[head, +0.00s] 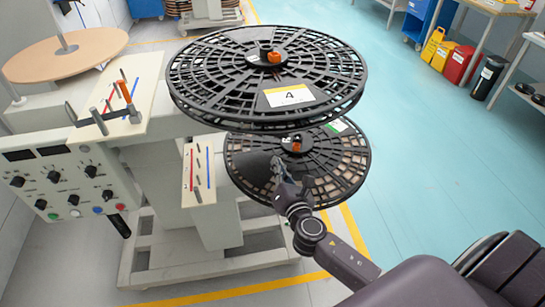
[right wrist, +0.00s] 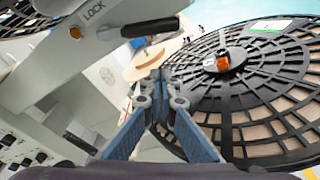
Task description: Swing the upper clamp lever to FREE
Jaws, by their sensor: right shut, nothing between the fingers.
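In the right wrist view a dark lever handle (right wrist: 150,28) sticks out from a pale machine face at the upper left, near the printed word LOCK (right wrist: 93,10) and a round orange part (right wrist: 75,32). No FREE mark is readable. I cannot tell which part this lever is in the head view. My right gripper (head: 278,165) shows in front of the lower reel (head: 345,165) in the head view. In the right wrist view its fingers (right wrist: 158,76) are together and empty, apart from the dark handle. My left gripper is not in view.
The upper reel (head: 215,75), labelled 4, overhangs the lower one; each has an orange part on its hub. A control panel (head: 70,180) stands left, with a beige plate (head: 120,125) carrying an orange-tipped lever above it. Blue floor (head: 440,150) is clear at right.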

